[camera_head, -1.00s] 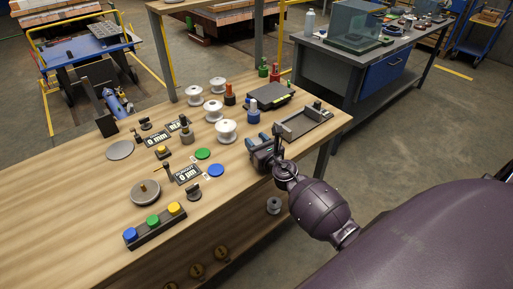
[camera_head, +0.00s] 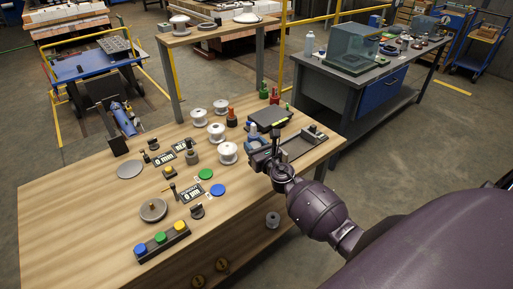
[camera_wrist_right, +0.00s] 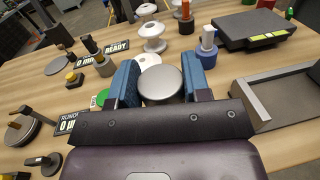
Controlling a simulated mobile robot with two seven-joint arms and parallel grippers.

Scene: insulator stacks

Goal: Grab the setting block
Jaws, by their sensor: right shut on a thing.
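My right gripper (camera_head: 262,160) is at the right end of the wooden table, beside a grey tray. Its two blue fingers are shut on a dark upright post with a round grey top, which I take to be the setting block (camera_head: 276,139). In the right wrist view the round grey top (camera_wrist_right: 160,83) sits between the blue fingers of the gripper (camera_wrist_right: 158,85). The lower part of the block is hidden by the gripper. I cannot tell how far it is above the table. My left gripper is not in view.
The grey tray (camera_head: 291,153) lies right of the gripper, with a dark flat device (camera_head: 268,118) behind it. White spools (camera_head: 228,152), small signs (camera_head: 191,193), discs and a three-button box (camera_head: 161,243) stand to the left. The table's front left is clear.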

